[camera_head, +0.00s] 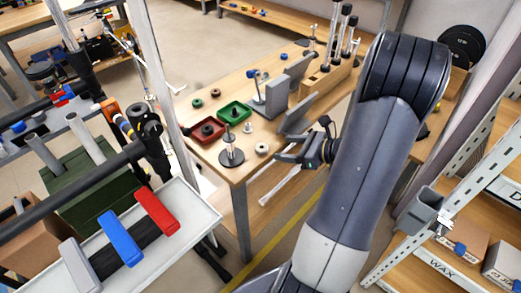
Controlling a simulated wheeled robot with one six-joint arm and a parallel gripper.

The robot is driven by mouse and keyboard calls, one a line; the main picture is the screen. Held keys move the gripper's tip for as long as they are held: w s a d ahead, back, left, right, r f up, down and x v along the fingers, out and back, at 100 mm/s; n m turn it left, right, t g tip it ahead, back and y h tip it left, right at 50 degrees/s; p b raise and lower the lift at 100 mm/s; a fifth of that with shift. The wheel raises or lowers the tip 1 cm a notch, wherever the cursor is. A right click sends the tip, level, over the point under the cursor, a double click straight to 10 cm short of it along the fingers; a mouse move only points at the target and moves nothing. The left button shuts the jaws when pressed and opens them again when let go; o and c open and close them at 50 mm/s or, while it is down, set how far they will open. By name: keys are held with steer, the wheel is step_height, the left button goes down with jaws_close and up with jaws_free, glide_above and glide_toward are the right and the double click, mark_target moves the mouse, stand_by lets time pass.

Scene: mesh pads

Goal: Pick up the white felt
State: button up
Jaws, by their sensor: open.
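A small pale ring with a dark hole (262,149) lies on the wooden table near its front right edge; it looks like the white felt, though it is small in view. My gripper (281,148) is just to the right of it, at the table's edge. Its jaws are open with nothing seen between them. The ring appears apart from the fingers. My arm hides the table's right part.
A red tray (195,138) and a green tray (246,121) sit on the table. A metal post on a dark round base (231,158) stands left of the pale ring. Grey upright plates (297,119) stand close behind my gripper.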

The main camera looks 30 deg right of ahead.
mark_target(264, 148)
steer(key=shift+f+x, duration=0.2)
steer(key=shift+x, duration=1.5)
steer(key=shift+f+x, duration=0.2)
steer(key=shift+x, duration=1.55)
steer(key=shift+s, duration=0.2)
steer(key=shift+r, duration=0.1)
steer(key=shift+c, duration=0.2)
steer(key=c, duration=1)
